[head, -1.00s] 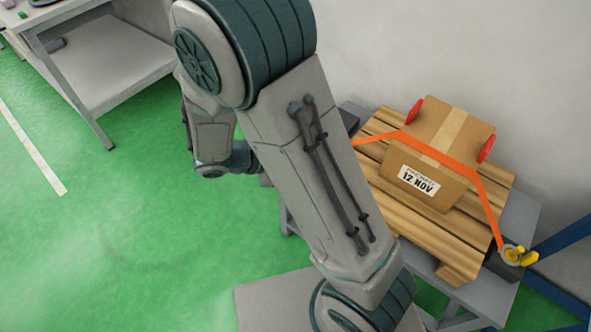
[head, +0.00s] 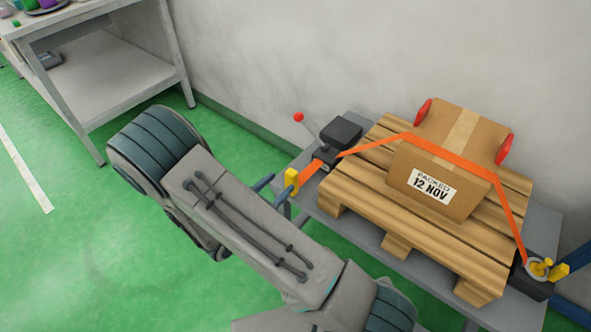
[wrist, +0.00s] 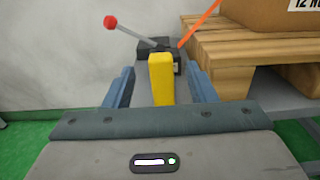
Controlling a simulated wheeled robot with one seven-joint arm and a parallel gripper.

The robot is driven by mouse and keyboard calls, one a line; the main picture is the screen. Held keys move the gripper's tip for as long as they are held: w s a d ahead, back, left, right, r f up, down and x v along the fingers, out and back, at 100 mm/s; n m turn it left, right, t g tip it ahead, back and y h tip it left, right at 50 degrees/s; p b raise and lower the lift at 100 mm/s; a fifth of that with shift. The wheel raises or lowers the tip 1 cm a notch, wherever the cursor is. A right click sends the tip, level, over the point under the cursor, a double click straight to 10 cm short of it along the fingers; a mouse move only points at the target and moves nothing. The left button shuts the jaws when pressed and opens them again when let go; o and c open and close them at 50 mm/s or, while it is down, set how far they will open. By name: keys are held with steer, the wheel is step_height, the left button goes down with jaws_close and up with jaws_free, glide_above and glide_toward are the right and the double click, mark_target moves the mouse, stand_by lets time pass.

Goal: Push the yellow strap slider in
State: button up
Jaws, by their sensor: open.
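The yellow strap slider (head: 291,180) stands at the left end of the grey bench, at the end of a short orange strap piece (head: 311,171) beside a dark ratchet block (head: 340,132). In the wrist view the slider (wrist: 161,79) is an upright yellow block, centred between my gripper's two blue fingers. My gripper (wrist: 160,82) is open, with a visible gap on each side of the slider. In the head view my blue fingers (head: 272,188) show just left of the slider; my arm hides the rest of the gripper.
A wooden pallet (head: 340,190) carries a cardboard box (head: 405,170) under an orange strap (head: 455,159), right of the slider. A lever with a red ball (head: 298,117) rises behind it. Another yellow piece (head: 558,272) is at the far right. Green floor (head: 85,235) is clear at left.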

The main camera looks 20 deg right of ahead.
steer(key=x, duration=0.8)
steer(key=shift+b, duration=0.35)
steer(key=shift+c, duration=0.3)
steer(key=c, duration=1)
steer(key=shift+w, duration=0.1)
jaws_close()
